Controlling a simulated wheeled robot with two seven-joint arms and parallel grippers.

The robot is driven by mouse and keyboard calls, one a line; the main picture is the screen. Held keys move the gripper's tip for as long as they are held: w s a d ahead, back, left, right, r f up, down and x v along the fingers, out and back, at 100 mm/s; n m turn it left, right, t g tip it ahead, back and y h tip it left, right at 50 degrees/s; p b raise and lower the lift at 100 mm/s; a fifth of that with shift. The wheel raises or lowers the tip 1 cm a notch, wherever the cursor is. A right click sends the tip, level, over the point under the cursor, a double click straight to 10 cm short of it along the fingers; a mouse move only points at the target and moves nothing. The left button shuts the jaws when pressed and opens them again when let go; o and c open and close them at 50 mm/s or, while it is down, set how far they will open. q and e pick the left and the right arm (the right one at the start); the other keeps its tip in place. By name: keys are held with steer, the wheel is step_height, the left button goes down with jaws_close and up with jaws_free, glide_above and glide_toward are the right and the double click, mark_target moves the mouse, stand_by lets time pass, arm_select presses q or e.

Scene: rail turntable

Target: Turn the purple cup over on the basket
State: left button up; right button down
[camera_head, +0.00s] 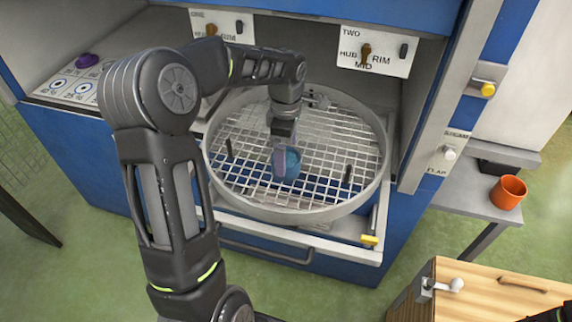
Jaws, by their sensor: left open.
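The basket (330,195) is a round wire-mesh tray with a pale rim, inside the blue machine. My left gripper (283,158) points down over its middle, and its jaws are open. A small rounded cup-like thing (292,163) is right at the fingertips, low over or on the mesh. It looks blue with a purplish tint, and the fingers partly hide it. I cannot tell which way up it is or whether the fingers touch it.
Dark upright pegs (348,174) stand in the basket. An orange cup (509,192) stands on a grey side shelf at right. A wooden cabinet (490,290) is at lower right. A panel with a purple knob (87,60) is at left. The machine's hood overhangs the basket's back.

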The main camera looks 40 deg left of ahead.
arm_select(q)
step_height(320, 180, down, 5)
steer(key=shift+a+r+p, duration=0.1)
steer(key=shift+p, duration=0.6)
steer(key=c, duration=1.6)
steer(key=shift+w+r, duration=0.1)
step_height(320, 180, up, 10)
steer(key=shift+f+b, duration=0.1)
steer(key=shift+b, duration=0.8)
